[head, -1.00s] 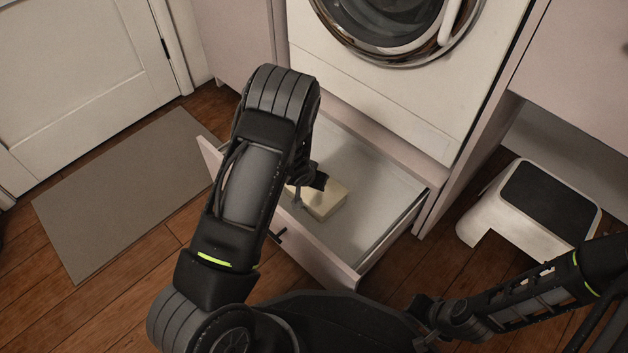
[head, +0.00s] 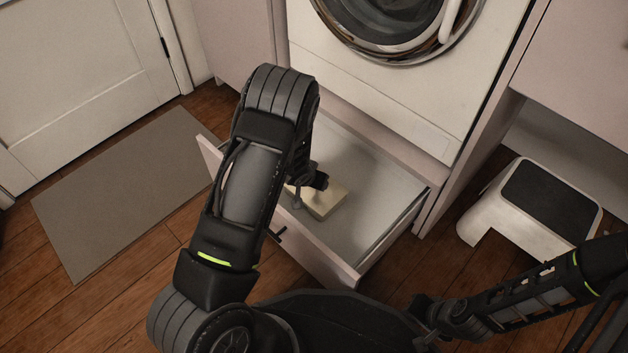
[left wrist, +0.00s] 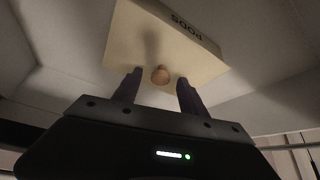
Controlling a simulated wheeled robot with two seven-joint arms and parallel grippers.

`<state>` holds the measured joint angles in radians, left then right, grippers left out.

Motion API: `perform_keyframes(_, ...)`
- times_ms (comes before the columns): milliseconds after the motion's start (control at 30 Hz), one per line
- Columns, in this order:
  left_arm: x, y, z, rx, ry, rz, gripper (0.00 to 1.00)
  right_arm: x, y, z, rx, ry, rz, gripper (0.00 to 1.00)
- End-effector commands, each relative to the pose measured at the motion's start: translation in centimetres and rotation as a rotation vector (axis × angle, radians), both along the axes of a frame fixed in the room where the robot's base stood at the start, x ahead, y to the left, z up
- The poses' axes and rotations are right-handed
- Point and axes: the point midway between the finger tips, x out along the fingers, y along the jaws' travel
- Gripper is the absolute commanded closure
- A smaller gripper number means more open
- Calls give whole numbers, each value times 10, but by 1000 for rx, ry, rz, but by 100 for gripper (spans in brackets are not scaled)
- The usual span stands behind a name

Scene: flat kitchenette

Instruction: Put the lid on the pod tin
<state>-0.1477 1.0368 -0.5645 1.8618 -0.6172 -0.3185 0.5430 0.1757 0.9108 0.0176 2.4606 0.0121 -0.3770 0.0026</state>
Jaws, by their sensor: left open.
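A cream box marked PODS, the pod tin (head: 328,203), sits in the open drawer. In the left wrist view the tin (left wrist: 204,40) shows its lettered side and a pale flat top. A round wooden knob (left wrist: 160,75) stands on that top, so the lid (left wrist: 140,45) appears to be on the tin; I cannot make out a seam. My left gripper (left wrist: 159,77) is open, its fingers on either side of the knob, with gaps visible. In the head view my left arm hides part of the tin. My right gripper (head: 424,309) is low at the right, its jaws unclear.
The drawer (head: 375,195) is pulled out below a front-loading washer (head: 400,90), its floor clear around the tin. A white step stool (head: 530,205) stands at the right. A grey mat (head: 125,195) lies on the wooden floor at the left.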

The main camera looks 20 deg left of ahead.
Motion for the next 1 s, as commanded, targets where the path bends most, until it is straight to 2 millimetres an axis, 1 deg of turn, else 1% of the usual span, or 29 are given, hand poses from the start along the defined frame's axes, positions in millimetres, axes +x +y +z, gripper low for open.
perform_keyframes(100, 0, 0, 0, 0, 1, 0, 50, 1, 0, 1, 1, 0, -1, 100)
perform_keyframes(167, -1, 0, 4, 0, 0, 0, 50, 2, -1, 5, 2, -1, -1, 100)
perform_keyframes(267, -7, 0, 16, 0, 0, 0, 50, 1, 0, 11, 1, 0, 0, 100)
perform_keyframes(500, -26, 0, 52, 0, -1, 1, 50, -2, 1, 29, -3, 1, 1, 100)
perform_keyframes(600, -33, 0, 63, 0, -1, 1, 50, -4, 1, 34, -4, 2, 2, 100)
perform_keyframes(733, -38, -1, 68, 0, 0, 0, 50, -4, 1, 35, -5, 3, 3, 100)
perform_keyframes(1000, -39, 0, 68, 0, 0, 0, 50, -4, 1, 34, -5, 2, 3, 100)
